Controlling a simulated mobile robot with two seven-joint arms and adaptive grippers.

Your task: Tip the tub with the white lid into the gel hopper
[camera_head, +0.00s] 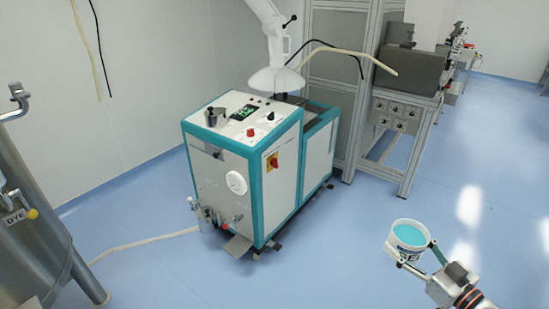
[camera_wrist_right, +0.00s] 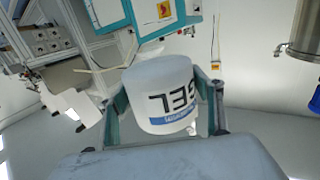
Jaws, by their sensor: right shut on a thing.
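A white tub (camera_head: 401,252) is at the lower right of the head view, close to upright, with turquoise gel showing at its open top. No white lid shows on it. My right gripper (camera_head: 416,252) is shut on the tub, one finger on each side. In the right wrist view the tub (camera_wrist_right: 164,92) sits between the fingers, its "GEL" lettering upside down. A small metal hopper (camera_head: 213,116) stands on top of the white and teal machine (camera_head: 222,172), well to the left of the tub. My left gripper is not in view.
A steel tank marked "DYE" (camera_head: 30,235) stands at the left edge. A white hood (camera_head: 276,80) hangs over the back of the machine. A framed metal bench (camera_head: 398,110) is at the back right. The blue floor between machine and tub is clear.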

